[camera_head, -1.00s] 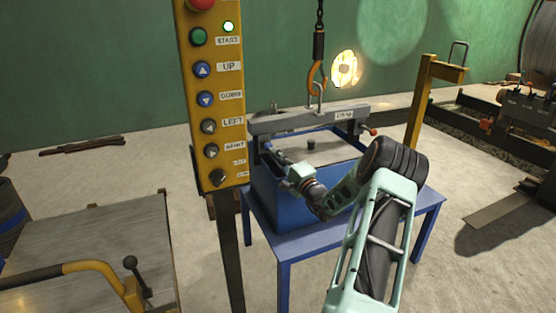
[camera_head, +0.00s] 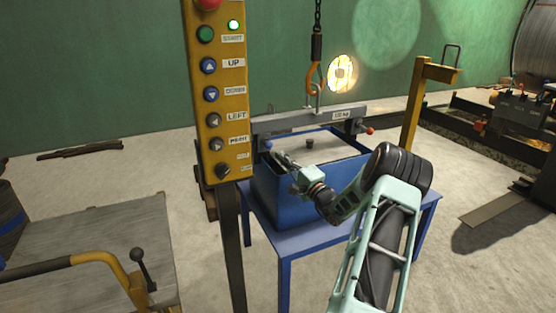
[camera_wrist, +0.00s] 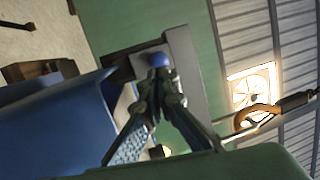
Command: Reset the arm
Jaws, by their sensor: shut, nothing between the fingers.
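My arm reaches from the lower right across the blue box. My gripper (camera_head: 275,156) is over the box's left side, close to the left end of the grey lifting beam (camera_head: 300,120). In the wrist view the fingers (camera_wrist: 160,78) are together and hold nothing. A blue ball knob (camera_wrist: 155,60) shows just beyond their tips; the knob (camera_head: 268,145) also shows in the head view. I cannot tell the exact gap between tips and knob.
The blue box (camera_head: 285,200) stands on a blue table (camera_head: 320,238). A hook (camera_head: 314,78) on a chain holds the beam from above. A yellow button pendant (camera_head: 217,100) stands left of the box. A yellow post (camera_head: 416,105) stands to the right.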

